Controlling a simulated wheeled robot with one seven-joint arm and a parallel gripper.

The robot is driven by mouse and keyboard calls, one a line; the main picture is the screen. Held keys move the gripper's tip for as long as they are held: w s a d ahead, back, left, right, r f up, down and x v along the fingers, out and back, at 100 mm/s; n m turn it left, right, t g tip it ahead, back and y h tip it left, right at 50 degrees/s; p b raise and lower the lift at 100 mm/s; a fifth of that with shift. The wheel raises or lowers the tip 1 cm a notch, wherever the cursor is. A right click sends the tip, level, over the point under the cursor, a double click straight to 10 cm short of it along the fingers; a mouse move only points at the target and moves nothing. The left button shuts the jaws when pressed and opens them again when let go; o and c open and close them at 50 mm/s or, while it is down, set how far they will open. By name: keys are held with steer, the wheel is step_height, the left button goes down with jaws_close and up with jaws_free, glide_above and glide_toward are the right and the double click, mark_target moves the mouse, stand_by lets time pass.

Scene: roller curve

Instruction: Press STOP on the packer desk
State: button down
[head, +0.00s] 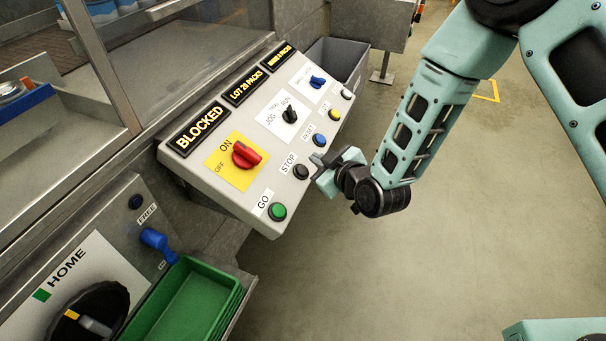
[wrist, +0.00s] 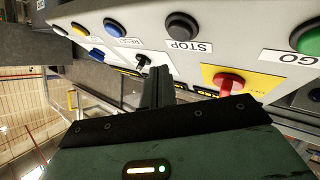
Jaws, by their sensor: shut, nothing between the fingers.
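The packer desk (head: 236,206) is a sloped light-grey panel. Its STOP button (head: 301,172) is round and black, with a white STOP label (head: 288,163) beside it. My gripper (head: 315,159) is shut and empty, just right of the STOP button at the panel's near edge. In the wrist view the STOP button (wrist: 182,26) stands above and right of my dark closed fingers (wrist: 160,75). The fingers do not cover it there, and I see no contact.
The green GO button (head: 278,211) and blue RESET button (head: 319,140) flank STOP. A red switch (head: 245,155) sits on a yellow plate. A display (head: 200,127) reads BLOCKED. A green bin (head: 185,298) stands lower left. The floor at right is clear.

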mark_target(302, 164)
steer(key=shift+w+a+f+b, duration=0.15)
steer(key=shift+a+f+b, duration=0.25)
steer(key=shift+f, duration=0.25)
steer(key=shift+w+a+f+b, duration=0.1)
steer(key=shift+a+f+b, duration=0.2)
steer(key=shift+f+b, duration=0.3)
steer(key=shift+f, duration=0.1)
stand_by(1.1)
steer(key=shift+w+a+f+b, duration=0.1)
steer(key=shift+a+f+b, duration=0.1)
steer(key=shift+f+b, duration=0.15)
steer(key=shift+a+f+b, duration=0.2)
steer(key=shift+f+b, duration=0.15)
steer(key=shift+b, duration=0.1)
stand_by(0.6)
steer(key=shift+r, duration=0.1)
steer(key=shift+d+r+p, duration=0.45)
steer(key=shift+r, duration=0.25)
steer(key=shift+r, duration=0.1)
steer(key=shift+s+d+r+p, duration=0.15)
steer(key=shift+d+r+p, duration=0.3)
steer(key=shift+r, duration=0.25)
steer(key=shift+s+d+r+p, duration=0.2)
steer(key=shift+d+r+p, duration=0.15)
steer(key=shift+r, duration=0.3)
steer(key=shift+s+d+r+p, duration=0.15)
steer(key=shift+d+r+p, duration=0.2)
steer(key=shift+r+p, duration=0.25)
steer(key=shift+r, duration=0.1)
